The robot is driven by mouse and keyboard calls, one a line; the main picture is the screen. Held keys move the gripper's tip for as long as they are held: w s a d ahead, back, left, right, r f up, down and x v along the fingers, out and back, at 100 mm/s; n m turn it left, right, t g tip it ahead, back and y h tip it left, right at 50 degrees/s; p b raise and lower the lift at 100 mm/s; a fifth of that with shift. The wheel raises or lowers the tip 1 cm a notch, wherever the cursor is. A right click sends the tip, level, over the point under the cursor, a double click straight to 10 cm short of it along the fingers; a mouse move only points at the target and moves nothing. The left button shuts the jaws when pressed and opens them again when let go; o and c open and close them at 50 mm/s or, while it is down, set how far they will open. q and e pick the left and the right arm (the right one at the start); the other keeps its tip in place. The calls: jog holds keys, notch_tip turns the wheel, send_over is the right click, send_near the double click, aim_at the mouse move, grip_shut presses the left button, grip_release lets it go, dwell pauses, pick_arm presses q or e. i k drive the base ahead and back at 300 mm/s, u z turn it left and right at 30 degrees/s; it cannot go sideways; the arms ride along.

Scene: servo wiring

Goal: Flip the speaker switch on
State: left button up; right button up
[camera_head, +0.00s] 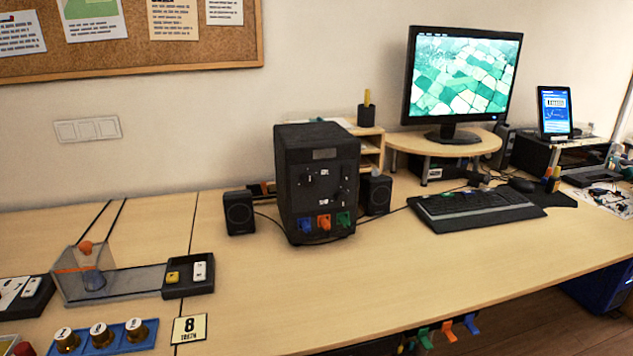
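A large black box-shaped speaker (316,182) stands upright on the desk near the middle of the view. Its panel with connectors and labels faces me. Blue (305,224), orange (324,221) and green (343,218) plugs sit along its lower edge. Dark round or knob-like parts and small white labels show higher on the panel. Which part is the switch, and its position, is too small to tell. A small black speaker (239,212) stands to its left and another (375,193) to its right, partly behind it. Neither of my grippers is in view.
A monitor (462,75) on a wooden riser (443,142), a keyboard (476,206) and a tablet (555,111) are at the right. A clear bin (85,276), a switch box (188,281) and a blue knob tray (104,338) are at the left. The desk (330,290) in front is clear.

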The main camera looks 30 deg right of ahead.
aim_at(346, 169)
jog(key=u, duration=2.2)
jog(key=k, duration=1.25)
jog(key=z, duration=2.15)
jog(key=i, duration=0.15)
jog(key=u, duration=0.05)
